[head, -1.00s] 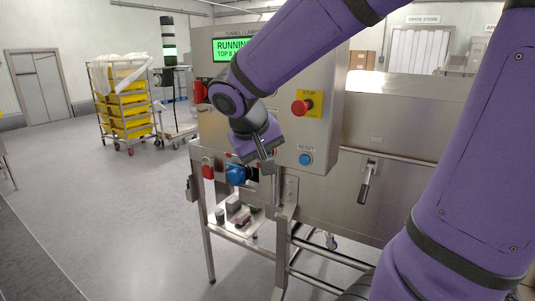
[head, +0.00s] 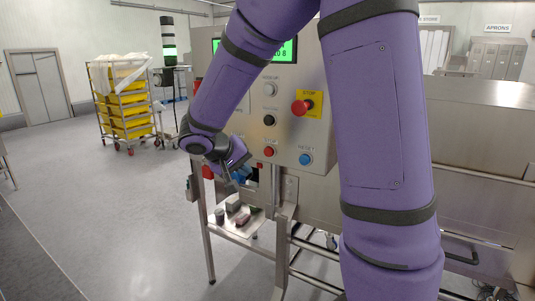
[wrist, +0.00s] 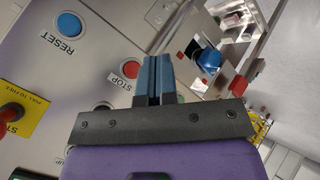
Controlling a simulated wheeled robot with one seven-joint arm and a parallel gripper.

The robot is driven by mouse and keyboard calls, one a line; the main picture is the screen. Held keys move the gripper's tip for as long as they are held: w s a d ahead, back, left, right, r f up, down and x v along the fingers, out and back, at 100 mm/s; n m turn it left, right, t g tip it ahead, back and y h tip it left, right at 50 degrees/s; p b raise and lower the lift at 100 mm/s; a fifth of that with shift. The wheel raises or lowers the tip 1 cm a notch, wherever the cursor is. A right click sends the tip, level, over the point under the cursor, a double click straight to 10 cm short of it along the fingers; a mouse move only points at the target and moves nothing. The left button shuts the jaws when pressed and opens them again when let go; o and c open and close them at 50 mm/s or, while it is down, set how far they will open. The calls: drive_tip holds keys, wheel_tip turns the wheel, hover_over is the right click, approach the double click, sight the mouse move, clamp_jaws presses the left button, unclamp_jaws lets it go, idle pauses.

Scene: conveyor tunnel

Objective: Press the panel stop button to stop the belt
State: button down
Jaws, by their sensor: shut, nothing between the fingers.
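The panel stop button is a small red round button (head: 269,152) low on the steel control panel (head: 320,140). In the wrist view the red button (wrist: 130,69), marked STOP, is just left of my fingers. My gripper (head: 231,180) is in front of the panel, left of and a little below the button. Its fingers (wrist: 153,60) are shut with nothing between them and look apart from the button. The green screen (head: 283,50) is partly hidden by my arm.
A red mushroom stop on a yellow plate (head: 302,107), a black button (head: 269,120) and a blue RESET button (head: 305,159) are nearby. A blue connector (wrist: 209,60) is right of my fingers. A shelf (head: 238,220) is below. Open floor is at left.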

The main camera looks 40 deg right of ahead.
drive_tip(key=shift+d, duration=0.15)
drive_tip(key=shift+w+d, duration=0.5)
drive_tip(key=shift+d, duration=0.85)
drive_tip(key=shift+w+d, duration=0.5)
drive_tip(key=shift+d, duration=0.8)
drive_tip(key=shift+w+d, duration=0.5)
drive_tip(key=shift+d, duration=0.85)
drive_tip(key=shift+d, duration=0.2)
drive_tip(key=shift+w+d, duration=0.1)
drive_tip(key=shift+d, duration=0.1)
drive_tip(key=shift+w+d, duration=0.2)
drive_tip(key=shift+d, duration=0.3)
drive_tip(key=shift+a, duration=0.1)
drive_tip(key=shift+s+a, duration=0.35)
drive_tip(key=shift+a, duration=0.45)
drive_tip(key=shift+s+a, duration=0.3)
drive_tip(key=shift+a, duration=0.5)
drive_tip(key=shift+s+a, duration=0.25)
drive_tip(key=shift+a, duration=0.5)
drive_tip(key=shift+s+a, duration=0.3)
drive_tip(key=shift+a, duration=0.5)
